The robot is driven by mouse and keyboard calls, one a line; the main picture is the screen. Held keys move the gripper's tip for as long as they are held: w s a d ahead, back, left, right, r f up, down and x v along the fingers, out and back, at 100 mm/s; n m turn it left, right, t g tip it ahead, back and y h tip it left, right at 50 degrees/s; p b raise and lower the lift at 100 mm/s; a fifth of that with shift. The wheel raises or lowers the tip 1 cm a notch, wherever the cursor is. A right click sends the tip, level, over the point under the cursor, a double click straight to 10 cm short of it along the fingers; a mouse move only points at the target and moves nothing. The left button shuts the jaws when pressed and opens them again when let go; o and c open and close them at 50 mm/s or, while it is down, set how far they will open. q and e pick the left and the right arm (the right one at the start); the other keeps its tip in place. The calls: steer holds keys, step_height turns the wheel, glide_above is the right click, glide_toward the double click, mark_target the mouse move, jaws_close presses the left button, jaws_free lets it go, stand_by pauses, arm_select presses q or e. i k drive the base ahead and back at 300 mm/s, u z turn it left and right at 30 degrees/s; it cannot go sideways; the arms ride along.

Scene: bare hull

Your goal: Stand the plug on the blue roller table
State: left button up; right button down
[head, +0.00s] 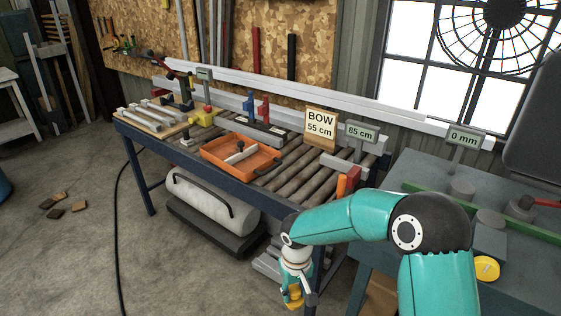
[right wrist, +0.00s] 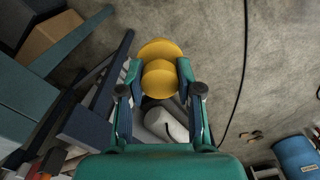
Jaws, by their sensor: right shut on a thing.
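The yellow plug (right wrist: 160,52) is between the fingers of my right gripper (right wrist: 159,76) in the right wrist view, with a wide round disc at its far end. In the head view the right gripper (head: 297,289) hangs low in front of the table's near edge, shut on the plug (head: 294,299), which is partly hidden by the fingers. The blue roller table (head: 247,195) stands behind and to the left of the gripper, with grey rollers along its top. The gripper is below the tabletop and apart from it. My left gripper is not in view.
An orange tray (head: 213,154) sits on the rollers, with bare rollers to its right up to the BOW 55 cm sign (head: 320,124). A grey roll (head: 212,198) lies under the table. A grey-green bench (head: 410,175) stands at the right.

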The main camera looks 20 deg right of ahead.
mark_target(297, 188)
steer(key=z, duration=0.25)
steer(key=i, duration=0.95)
steer(key=z, duration=0.05)
